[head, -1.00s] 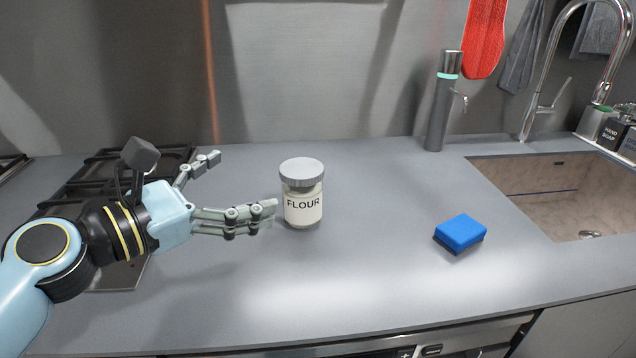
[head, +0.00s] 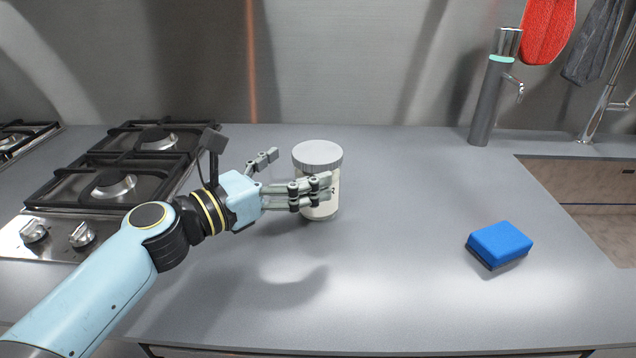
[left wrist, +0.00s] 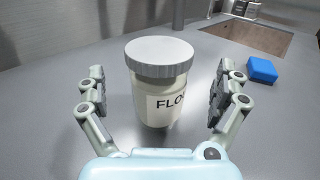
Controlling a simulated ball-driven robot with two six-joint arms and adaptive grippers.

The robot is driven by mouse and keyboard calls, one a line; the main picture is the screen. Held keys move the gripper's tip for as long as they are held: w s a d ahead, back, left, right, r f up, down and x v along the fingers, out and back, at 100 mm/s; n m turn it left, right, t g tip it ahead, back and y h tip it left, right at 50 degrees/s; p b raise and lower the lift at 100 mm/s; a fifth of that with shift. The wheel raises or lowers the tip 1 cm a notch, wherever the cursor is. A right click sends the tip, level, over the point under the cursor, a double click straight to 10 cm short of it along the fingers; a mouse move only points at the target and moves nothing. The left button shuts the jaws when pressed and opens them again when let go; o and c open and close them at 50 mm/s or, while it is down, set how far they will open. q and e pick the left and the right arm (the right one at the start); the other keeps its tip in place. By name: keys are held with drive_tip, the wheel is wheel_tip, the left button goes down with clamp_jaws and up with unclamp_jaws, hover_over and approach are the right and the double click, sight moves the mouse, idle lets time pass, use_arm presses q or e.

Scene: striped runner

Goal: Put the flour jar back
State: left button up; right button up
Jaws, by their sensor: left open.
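The flour jar (head: 318,157) stands upright on the grey counter, with a grey ribbed lid and a pale label. In the left wrist view the jar (left wrist: 160,85) is between the two fingers, with gaps at both sides. My left gripper (head: 297,172) is open around the jar and not closed on it. Its near finger hides much of the label in the head view. The fingers also show in the left wrist view (left wrist: 158,92). My right gripper is not in view.
A blue sponge (head: 499,244) lies on the counter (head: 400,290) to the right. A gas hob (head: 120,180) is at the left. A grey dispenser (head: 487,95) stands at the back, near the sink (head: 580,185). The counter in front of the jar is clear.

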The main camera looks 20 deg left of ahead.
sight(318, 157)
use_arm(q)
drive_tip(key=x, duration=0.4)
drive_tip(key=shift+w+d, duration=0.1)
drive_tip(key=shift+w, duration=0.25)
drive_tip(key=shift+w+d, duration=0.2)
drive_tip(key=shift+d, duration=0.05)
drive_tip(key=shift+a+f, duration=0.1)
drive_tip(key=shift+c, duration=0.3)
drive_tip(key=c, duration=1.6)
drive_tip(key=shift+r+p, duration=0.25)
drive_tip(key=shift+p, duration=0.1)
drive_tip(key=shift+c, duration=0.2)
